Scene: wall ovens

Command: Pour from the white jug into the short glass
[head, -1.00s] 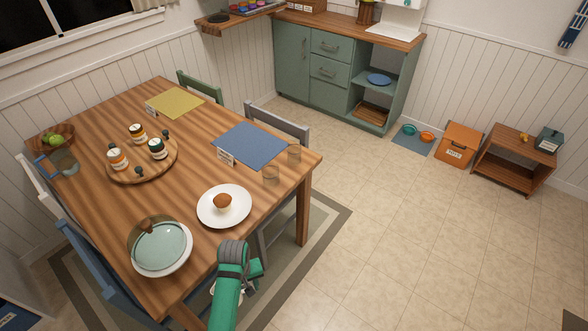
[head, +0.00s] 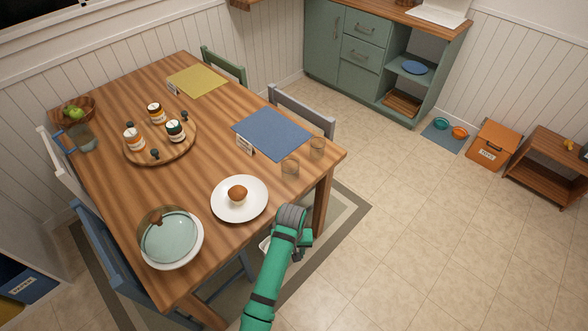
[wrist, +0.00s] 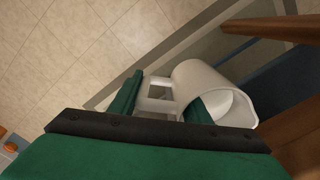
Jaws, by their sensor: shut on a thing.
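The white jug (wrist: 205,88) is in my gripper (wrist: 160,100) in the wrist view, with the fingers at its handle (wrist: 155,97). Its open mouth faces right and down in that picture, and a pale inside shows. In the head view my green arm covers most of the jug; a white bit (head: 266,244) shows beside the arm, off the table's front edge. Two small clear glasses stand near the table's right corner: a nearer glass (head: 290,167) and a farther glass (head: 317,148). I cannot tell for sure which is shorter. Both look empty.
A white plate (head: 224,211) with a muffin and a large bowl with a lid (head: 170,238) stand on the wooden table (head: 205,90). A blue placemat (head: 272,132) lies behind the glasses. A grey chair (head: 305,108) is at the far side.

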